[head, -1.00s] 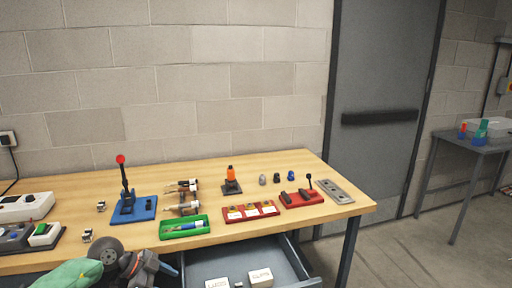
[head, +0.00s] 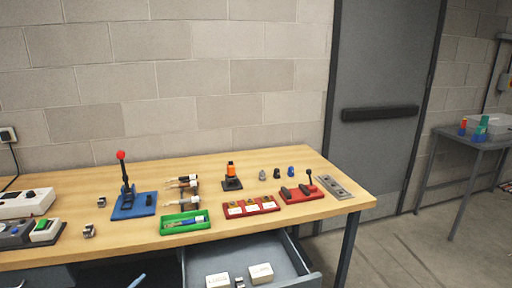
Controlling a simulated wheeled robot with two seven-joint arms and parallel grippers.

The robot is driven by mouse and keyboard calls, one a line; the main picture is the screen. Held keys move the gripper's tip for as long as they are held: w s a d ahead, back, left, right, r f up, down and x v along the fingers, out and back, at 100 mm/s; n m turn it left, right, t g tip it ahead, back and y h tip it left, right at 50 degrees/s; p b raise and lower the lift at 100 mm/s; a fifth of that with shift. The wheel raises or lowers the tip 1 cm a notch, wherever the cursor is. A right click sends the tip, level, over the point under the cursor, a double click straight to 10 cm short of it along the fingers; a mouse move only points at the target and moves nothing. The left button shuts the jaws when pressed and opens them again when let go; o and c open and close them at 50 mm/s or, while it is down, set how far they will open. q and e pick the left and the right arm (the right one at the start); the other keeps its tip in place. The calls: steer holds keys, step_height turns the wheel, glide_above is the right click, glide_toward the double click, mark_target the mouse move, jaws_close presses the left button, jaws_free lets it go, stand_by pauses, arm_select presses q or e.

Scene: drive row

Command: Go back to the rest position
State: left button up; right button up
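Neither of my grippers shows in the head view, and no part of my arms can be made out with certainty. The wooden workbench (head: 300,217) stands in front of me against a block wall. A small bluish piece (head: 137,281) shows at the bottom edge, left of the open drawer; I cannot tell what it is.
The grey drawer (head: 205,264) under the bench is open, with white labelled boxes inside. On the bench stand a blue-based lever press (head: 133,207), a green tray (head: 184,230), a red label tray (head: 250,208) and a red fixture (head: 302,195).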

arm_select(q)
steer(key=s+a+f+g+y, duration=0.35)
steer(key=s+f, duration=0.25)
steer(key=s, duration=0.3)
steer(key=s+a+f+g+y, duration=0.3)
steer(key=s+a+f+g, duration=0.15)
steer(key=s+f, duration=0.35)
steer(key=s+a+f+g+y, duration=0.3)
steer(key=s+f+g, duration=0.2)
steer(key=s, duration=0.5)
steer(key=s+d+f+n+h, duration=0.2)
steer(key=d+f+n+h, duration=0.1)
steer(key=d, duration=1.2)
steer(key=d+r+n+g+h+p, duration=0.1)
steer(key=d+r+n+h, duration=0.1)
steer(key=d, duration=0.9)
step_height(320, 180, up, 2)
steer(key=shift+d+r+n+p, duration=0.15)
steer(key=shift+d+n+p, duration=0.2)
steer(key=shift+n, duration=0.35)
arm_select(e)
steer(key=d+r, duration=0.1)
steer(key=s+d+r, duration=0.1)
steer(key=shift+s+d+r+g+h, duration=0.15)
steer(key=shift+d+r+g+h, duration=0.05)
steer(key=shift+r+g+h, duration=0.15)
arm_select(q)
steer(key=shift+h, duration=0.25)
